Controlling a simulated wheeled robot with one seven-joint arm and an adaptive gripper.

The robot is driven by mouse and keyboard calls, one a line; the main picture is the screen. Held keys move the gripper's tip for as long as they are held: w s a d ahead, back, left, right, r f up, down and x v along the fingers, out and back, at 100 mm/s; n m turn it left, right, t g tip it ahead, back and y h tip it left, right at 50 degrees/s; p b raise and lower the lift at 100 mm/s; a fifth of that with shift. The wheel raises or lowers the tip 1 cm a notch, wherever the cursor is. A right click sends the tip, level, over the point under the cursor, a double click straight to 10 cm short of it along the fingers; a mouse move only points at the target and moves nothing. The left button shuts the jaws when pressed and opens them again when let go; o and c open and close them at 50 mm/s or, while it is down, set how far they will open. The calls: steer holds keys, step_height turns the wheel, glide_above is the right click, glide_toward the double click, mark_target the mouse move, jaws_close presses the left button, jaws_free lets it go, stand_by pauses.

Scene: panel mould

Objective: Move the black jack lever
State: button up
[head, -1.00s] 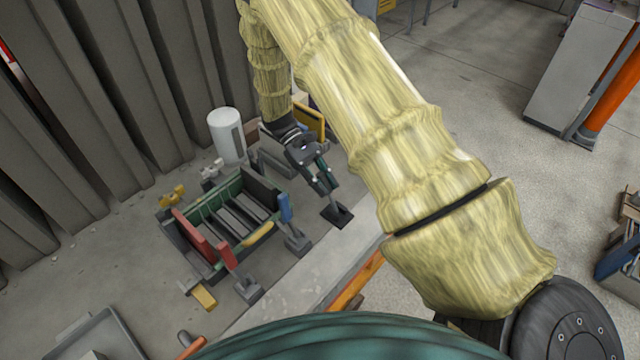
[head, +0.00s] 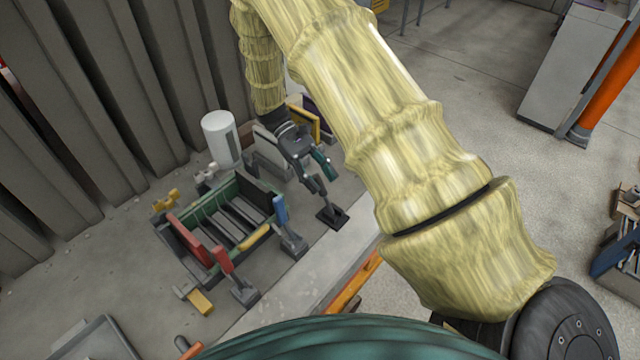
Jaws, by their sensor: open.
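The black jack lever (head: 324,203) stands on a dark square base (head: 333,218) on the floor, right of the green mould. It leans toward the upper left. My gripper (head: 318,174) is open at its upper end, with one teal-padded finger on the right and a darker finger on the left. The lever's top is partly hidden by the fingers, and I cannot tell whether they touch it or stand around it. The green mould (head: 187,214) holds grey slats.
A white cylinder (head: 220,138) and a yellow-framed panel (head: 303,122) are behind.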

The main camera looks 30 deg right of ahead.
step_height(320, 180, up, 7)
steer(key=shift+f, duration=0.15)
stand_by(0.9)
